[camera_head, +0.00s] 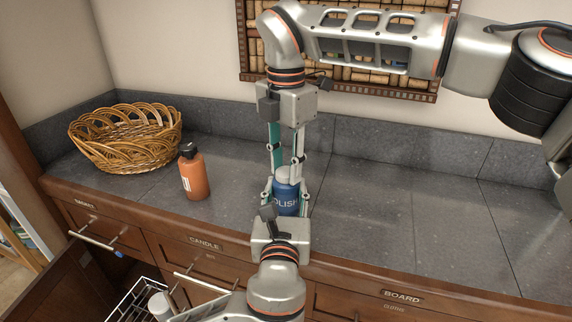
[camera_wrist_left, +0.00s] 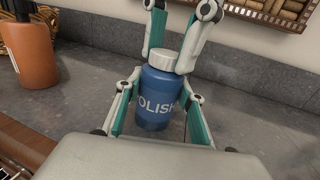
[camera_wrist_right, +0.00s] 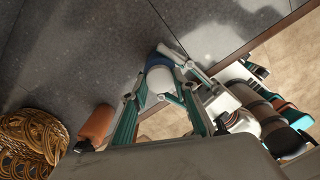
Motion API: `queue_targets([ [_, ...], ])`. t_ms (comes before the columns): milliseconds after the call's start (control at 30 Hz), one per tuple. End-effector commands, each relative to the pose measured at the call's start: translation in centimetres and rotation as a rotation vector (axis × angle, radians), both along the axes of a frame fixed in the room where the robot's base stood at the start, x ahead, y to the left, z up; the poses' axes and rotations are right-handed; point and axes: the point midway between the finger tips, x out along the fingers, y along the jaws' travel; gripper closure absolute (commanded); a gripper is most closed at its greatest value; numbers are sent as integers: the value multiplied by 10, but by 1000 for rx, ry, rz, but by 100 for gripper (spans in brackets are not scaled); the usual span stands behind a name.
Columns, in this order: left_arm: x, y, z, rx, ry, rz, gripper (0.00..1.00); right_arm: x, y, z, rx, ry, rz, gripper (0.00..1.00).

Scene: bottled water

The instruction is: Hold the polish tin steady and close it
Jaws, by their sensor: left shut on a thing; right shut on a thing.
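The blue polish tin (camera_head: 287,199) stands upright near the counter's front edge, its white lettering facing the front. Its white cap (camera_wrist_left: 162,60) sits on top of it; I cannot tell how tightly. My left gripper (camera_wrist_left: 155,112) reaches in from the front and is shut around the tin's blue body. My right gripper (camera_head: 285,174) points down from above and is shut on the white cap. In the right wrist view, the cap (camera_wrist_right: 161,78) shows between the right fingers, with the blue body (camera_wrist_right: 158,61) partly hidden behind it.
An orange bottle (camera_head: 193,175) with a black top stands left of the tin. A wicker basket (camera_head: 127,140) is at the back left. The grey counter (camera_head: 400,220) is clear to the right. A wire rack (camera_head: 135,303) shows below the front edge.

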Motion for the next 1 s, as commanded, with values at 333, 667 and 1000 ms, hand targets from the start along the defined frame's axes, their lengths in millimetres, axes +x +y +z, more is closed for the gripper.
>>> queue_targets([
  [333, 0, 0, 0, 1, 1, 0, 100, 0, 0, 0, 0, 0, -51, 55],
  [667, 0, 0, 0, 0, 1, 0, 100, 0, 0, 3, 1, -1, -50, 55],
  [1000, 0, 0, 0, 0, 1, 0, 100, 1, 0, 41, -1, -2, -51, 55],
])
